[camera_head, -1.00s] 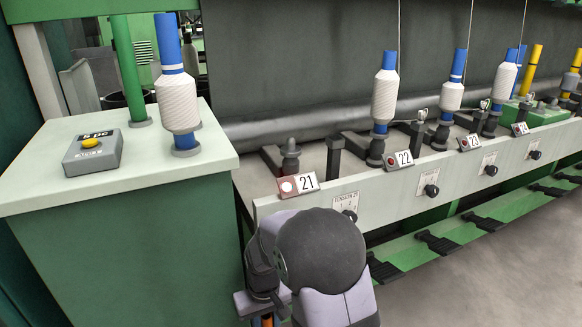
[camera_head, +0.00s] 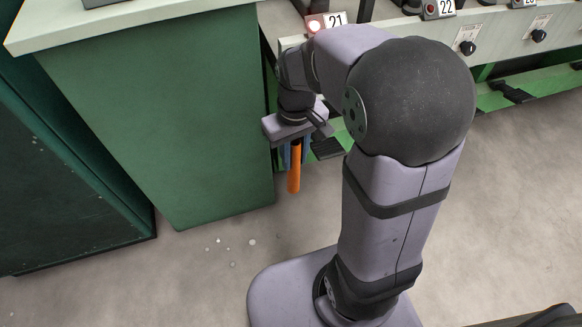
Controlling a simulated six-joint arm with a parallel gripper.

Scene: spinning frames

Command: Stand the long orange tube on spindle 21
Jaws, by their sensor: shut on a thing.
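My gripper (camera_head: 294,143) points down in front of the machine, beside the green cabinet. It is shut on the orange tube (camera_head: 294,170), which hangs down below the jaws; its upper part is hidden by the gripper. The number plate 21 (camera_head: 326,24) shows at the top with its lamp lit. Spindle 21 is hidden or out of the picture now; a second earlier it stood bare behind its plate.
The green cabinet (camera_head: 160,110) with its pale top stands left of my gripper. The machine's front rail with plate 22 (camera_head: 438,8) and a black knob (camera_head: 467,47) runs to the right. A green foot rail (camera_head: 525,85) lies below. The grey floor (camera_head: 500,210) is open.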

